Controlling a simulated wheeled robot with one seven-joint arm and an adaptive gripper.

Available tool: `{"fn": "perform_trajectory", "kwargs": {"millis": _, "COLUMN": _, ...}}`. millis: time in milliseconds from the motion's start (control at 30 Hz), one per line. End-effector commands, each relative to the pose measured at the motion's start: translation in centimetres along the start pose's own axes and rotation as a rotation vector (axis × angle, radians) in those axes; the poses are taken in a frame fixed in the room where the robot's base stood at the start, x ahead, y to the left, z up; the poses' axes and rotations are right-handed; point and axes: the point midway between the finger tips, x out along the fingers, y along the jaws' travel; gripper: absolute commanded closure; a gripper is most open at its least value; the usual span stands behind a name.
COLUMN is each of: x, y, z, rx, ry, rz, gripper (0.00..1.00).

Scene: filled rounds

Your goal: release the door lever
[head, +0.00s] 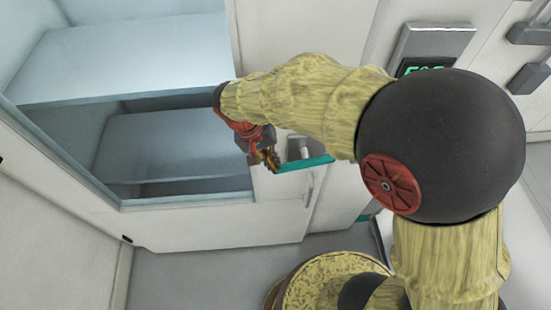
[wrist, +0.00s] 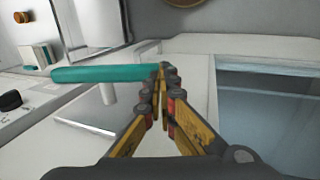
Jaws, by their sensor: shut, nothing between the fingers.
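The door lever is a teal bar (head: 307,163) on a pale post in front of a silver plate (head: 290,150). In the head view my arm hides part of it. In the wrist view the teal lever (wrist: 105,73) runs from the left to my fingertips. My gripper (head: 271,163) is shut with nothing between the fingers. In the wrist view my gripper's tips (wrist: 163,69) meet at the lever's right end. I cannot tell whether they touch it.
A cabinet with pale blue shelves (head: 125,60) lies left of my gripper. A slim vertical handle (head: 310,189) is below the lever. A panel with a green display (head: 430,46) and dark handles (head: 530,77) are at the right. Grey floor (head: 200,275) shows below.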

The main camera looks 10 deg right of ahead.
Motion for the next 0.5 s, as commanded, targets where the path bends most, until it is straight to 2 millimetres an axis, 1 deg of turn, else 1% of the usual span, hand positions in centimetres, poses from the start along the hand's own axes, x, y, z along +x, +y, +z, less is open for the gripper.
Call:
{"fn": "perform_trajectory", "kwargs": {"millis": 33, "x": 0.8, "y": -0.6, "z": 0.1, "rx": -0.009, "ry": -0.002, "rz": 0.049, "gripper": 1.0}}
{"fn": "perform_trajectory", "kwargs": {"millis": 167, "x": 1.9, "y": -1.0, "z": 0.1, "rx": -0.007, "ry": -0.001, "rz": 0.173, "gripper": 1.0}}
{"fn": "perform_trajectory", "kwargs": {"millis": 500, "x": 4.6, "y": -1.4, "z": 0.0, "rx": -0.003, "ry": 0.0, "rz": 0.465, "gripper": 1.0}}
